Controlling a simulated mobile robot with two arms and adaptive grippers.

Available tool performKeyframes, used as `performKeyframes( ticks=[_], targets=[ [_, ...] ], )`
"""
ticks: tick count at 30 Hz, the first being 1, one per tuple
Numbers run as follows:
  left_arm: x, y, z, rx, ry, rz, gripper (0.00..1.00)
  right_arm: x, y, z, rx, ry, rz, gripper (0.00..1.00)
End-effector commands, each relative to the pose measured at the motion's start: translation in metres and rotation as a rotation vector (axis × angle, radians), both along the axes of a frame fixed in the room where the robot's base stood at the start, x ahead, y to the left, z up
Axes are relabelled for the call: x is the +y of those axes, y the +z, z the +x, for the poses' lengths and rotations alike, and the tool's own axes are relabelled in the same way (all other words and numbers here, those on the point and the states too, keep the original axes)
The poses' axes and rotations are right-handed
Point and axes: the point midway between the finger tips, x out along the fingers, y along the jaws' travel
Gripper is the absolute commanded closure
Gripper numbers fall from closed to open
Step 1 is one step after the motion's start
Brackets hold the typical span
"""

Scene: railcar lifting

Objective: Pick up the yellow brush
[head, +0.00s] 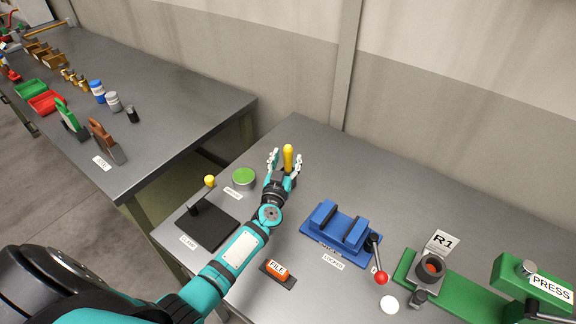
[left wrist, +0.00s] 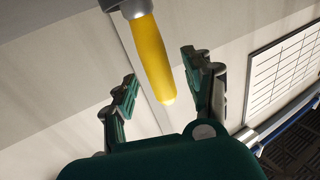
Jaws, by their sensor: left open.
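The yellow brush (head: 288,154) stands upright at the back of the near workbench, by the wall. In the left wrist view its yellow handle (left wrist: 152,55) joins a grey part at the top edge; the rest is out of frame. My left gripper (head: 285,162) is open at the brush, with one finger on each side of the handle in the picture. In the left wrist view the handle reaches down between the open fingers (left wrist: 160,78), with gaps on both sides. The gripper hides the brush's lower part in the head view. My right gripper is not in view.
A green round tin (head: 244,178) and a black clamp plate (head: 207,228) lie left of my arm. A wall (head: 440,110) stands behind.

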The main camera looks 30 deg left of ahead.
Motion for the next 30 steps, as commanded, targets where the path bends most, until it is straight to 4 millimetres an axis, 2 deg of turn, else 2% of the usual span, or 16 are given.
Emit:
performKeyframes(
  ticks=[4, 12, 24, 30],
  targets=[
    [0.004, -0.002, 0.017, 0.0, -0.001, -0.001, 0.48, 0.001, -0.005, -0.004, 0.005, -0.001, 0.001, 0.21],
    [0.004, -0.001, 0.019, 0.001, -0.001, -0.001, 0.48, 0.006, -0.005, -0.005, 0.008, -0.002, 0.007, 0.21],
    [0.004, -0.001, 0.019, 0.001, -0.001, -0.001, 1.0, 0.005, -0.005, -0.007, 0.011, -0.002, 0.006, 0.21],
    [0.004, -0.001, 0.019, 0.0, -0.001, -0.001, 1.0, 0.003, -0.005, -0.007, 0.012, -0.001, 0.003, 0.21]
  ],
)
